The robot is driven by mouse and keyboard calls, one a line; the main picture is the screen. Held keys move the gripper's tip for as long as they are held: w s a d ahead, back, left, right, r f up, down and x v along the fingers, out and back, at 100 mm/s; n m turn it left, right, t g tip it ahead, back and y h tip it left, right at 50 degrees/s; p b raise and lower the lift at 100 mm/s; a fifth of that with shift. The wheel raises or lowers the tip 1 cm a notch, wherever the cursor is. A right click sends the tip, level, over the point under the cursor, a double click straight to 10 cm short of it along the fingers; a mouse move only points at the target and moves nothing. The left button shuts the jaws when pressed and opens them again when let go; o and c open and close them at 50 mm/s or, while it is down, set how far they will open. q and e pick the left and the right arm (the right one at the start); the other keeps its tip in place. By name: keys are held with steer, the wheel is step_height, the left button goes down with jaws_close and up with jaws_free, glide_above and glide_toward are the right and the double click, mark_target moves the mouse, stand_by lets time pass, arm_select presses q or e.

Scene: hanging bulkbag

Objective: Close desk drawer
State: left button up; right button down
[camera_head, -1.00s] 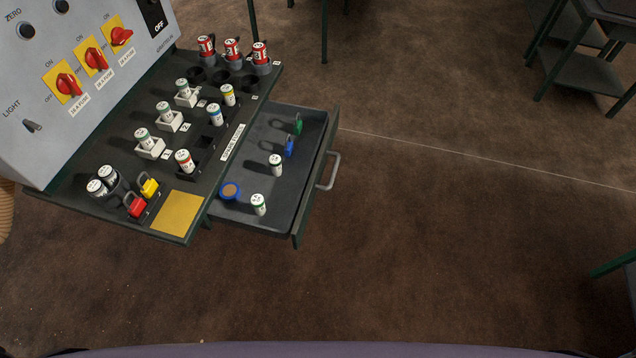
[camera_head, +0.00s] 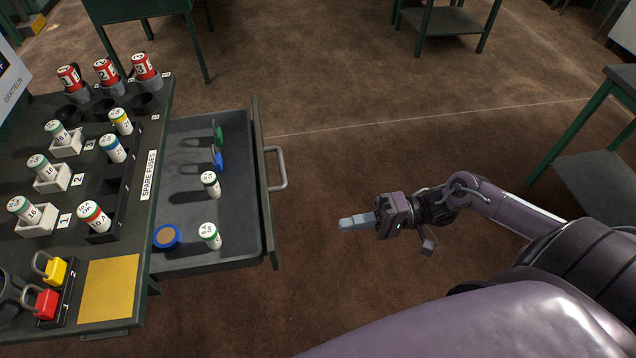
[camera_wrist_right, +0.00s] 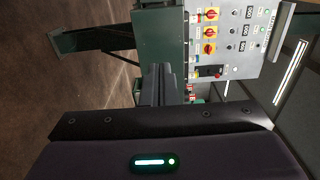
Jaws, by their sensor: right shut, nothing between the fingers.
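The desk drawer (camera_head: 246,200) is pulled open on the right side of the desk (camera_head: 140,215), with its tray showing. Its metal handle (camera_head: 281,168) is on the outer right face. Inside lie two white fuses (camera_head: 210,235), a blue round item (camera_head: 167,237), and a blue and a green padlock (camera_head: 218,137). My right gripper (camera_head: 343,224) is shut and empty, to the right of the drawer and nearer than the handle, not touching it. In the right wrist view the shut fingers (camera_wrist_right: 158,84) point toward the green desk side and grey control panel (camera_wrist_right: 222,45). My left gripper is not seen.
The desk top carries several fuses, red canisters (camera_head: 107,72) and red and yellow padlocks (camera_head: 45,303). A green table (camera_head: 595,125) stands at the right, another stand (camera_head: 440,20) at the back. The brown floor (camera_head: 350,140) beside the drawer is clear.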

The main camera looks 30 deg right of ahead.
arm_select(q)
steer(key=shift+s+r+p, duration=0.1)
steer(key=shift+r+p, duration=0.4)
arm_select(e)
steer(key=x, duration=1.2)
steer(key=shift+a, duration=0.35)
steer(key=shift+w, duration=0.15)
